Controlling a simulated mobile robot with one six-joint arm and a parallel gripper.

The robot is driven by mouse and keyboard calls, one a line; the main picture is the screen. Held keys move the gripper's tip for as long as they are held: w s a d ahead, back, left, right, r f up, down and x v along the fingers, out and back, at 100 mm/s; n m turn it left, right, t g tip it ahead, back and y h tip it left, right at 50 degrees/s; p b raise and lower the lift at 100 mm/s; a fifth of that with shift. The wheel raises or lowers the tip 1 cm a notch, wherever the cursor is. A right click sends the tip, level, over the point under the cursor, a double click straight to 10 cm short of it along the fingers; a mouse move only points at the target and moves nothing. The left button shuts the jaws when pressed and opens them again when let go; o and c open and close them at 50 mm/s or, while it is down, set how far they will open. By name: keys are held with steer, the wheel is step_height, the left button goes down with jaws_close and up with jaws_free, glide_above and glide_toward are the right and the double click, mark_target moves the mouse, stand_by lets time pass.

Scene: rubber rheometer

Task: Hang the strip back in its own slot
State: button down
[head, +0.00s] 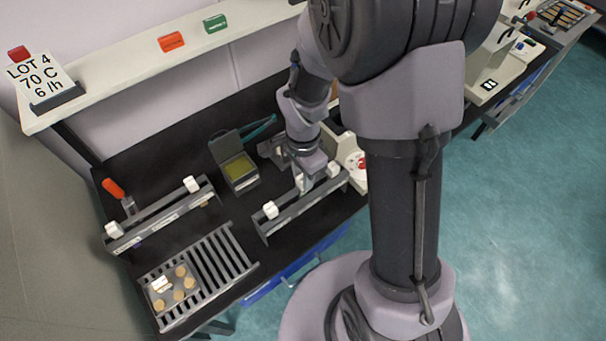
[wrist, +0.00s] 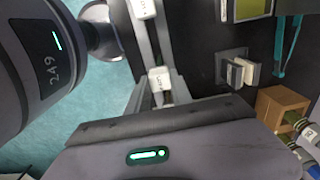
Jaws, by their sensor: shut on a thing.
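My gripper (head: 299,187) is low over the right dark rail (head: 285,217), between the rail's two white end blocks. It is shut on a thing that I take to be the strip. The strip itself is too small and too covered to make out. In the wrist view the gripper body fills the bottom, and the same rail (wrist: 150,50) shows beyond it with white blocks. I cannot tell whether the strip touches the rail. A second dark rail (head: 160,216), with white blocks at both ends, stands to the left.
A slatted rack (head: 229,252) with a tray (head: 163,304) of tan discs is at the front left. An open box (head: 239,171) with a yellow-green inside stands behind. An orange-handled tool (head: 114,188) is at far left. A wooden block (wrist: 281,103) shows in the wrist view.

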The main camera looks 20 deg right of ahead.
steer(key=shift+f+b, duration=1.55)
steer(key=shift+f, duration=0.3)
steer(key=c, duration=1.1)
jaws_free()
steer(key=shift+r, duration=0.1)
steer(key=shift+o, duration=0.2)
step_height(320, 180, up, 6)
steer(key=p, duration=0.4)
steer(key=shift+r+p, duration=0.1)
steer(key=shift+p, duration=0.3)
